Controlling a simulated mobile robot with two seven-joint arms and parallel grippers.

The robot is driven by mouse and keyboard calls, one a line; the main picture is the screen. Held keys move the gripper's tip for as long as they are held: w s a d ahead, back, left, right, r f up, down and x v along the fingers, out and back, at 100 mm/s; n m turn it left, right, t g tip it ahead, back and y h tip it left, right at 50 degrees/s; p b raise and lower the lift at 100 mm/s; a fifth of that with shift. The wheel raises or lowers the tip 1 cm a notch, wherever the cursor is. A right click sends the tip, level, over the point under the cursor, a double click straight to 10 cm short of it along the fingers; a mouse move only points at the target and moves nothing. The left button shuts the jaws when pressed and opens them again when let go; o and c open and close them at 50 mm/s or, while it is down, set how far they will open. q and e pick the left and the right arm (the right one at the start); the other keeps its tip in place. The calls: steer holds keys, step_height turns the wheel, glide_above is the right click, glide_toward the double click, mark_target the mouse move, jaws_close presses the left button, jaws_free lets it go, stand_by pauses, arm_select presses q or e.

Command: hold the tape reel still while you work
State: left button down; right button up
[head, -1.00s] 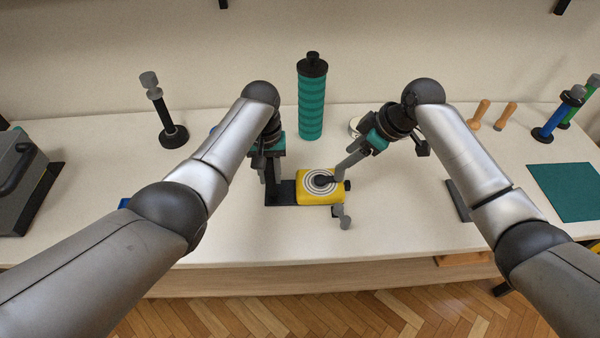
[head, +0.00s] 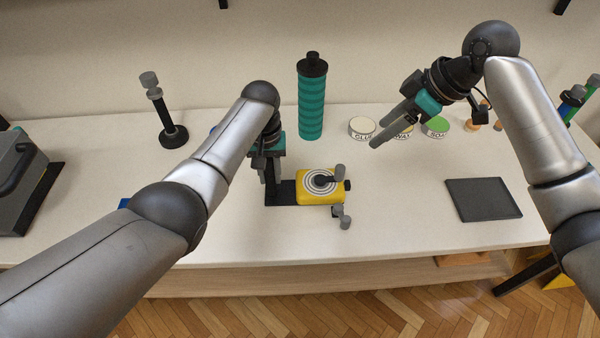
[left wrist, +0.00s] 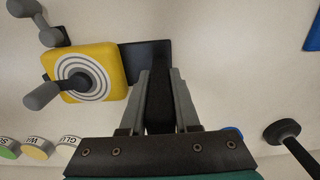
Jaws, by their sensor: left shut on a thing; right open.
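The tape reel (head: 306,196) is a yellow case with a black-and-white ringed face and a grey crank handle (head: 339,172), on a black base plate (head: 283,198). It also shows in the left wrist view (left wrist: 112,62). My left gripper (head: 271,192) is shut on the black upright part of the reel's base, left of the case; its fingers flank this part in the left wrist view (left wrist: 160,90). My right gripper (head: 392,138) is open and empty, above the table and apart from the reel, to its upper right.
A teal bottle (head: 311,100) stands behind the reel. Glue (head: 362,128), wax and another lidded tin stand at the back. A dark tray (head: 483,199) lies at right, a black stand (head: 172,134) at back left. The table between reel and tray is clear.

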arm_select(q)
steer(key=shift+f, duration=0.1)
steer(key=c, duration=0.6)
jaws_free()
steer(key=shift+o, duration=0.2)
step_height(320, 180, up, 12)
steer(key=shift+r, duration=0.1)
